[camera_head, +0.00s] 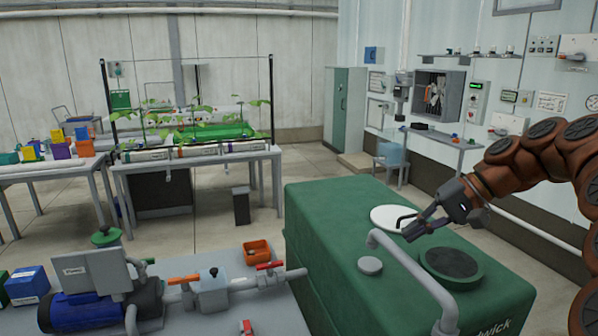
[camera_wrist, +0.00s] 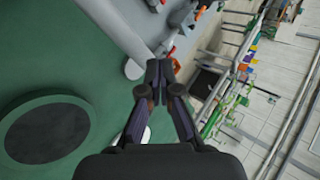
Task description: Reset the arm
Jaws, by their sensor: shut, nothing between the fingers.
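My gripper (camera_head: 408,236) is at the end of my brown jointed arm, which reaches in from the right in the head view. It is above the green tank (camera_head: 325,215), in front of the white round disc (camera_head: 392,217) on the tank top. In the wrist view my gripper (camera_wrist: 159,68) has its fingertips together with nothing between them. The dark round lid (camera_head: 451,262) of the tank is to the right of the gripper, and it also shows in the wrist view (camera_wrist: 47,130). I cannot tell whether the fingers touch anything.
A grey pipe (camera_head: 415,280) arches over the tank close to the gripper. A bench at front left carries a blue pump (camera_head: 90,305), valves with red handles (camera_head: 270,266) and an orange bin (camera_head: 257,252). Plant racks (camera_head: 195,150) stand behind.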

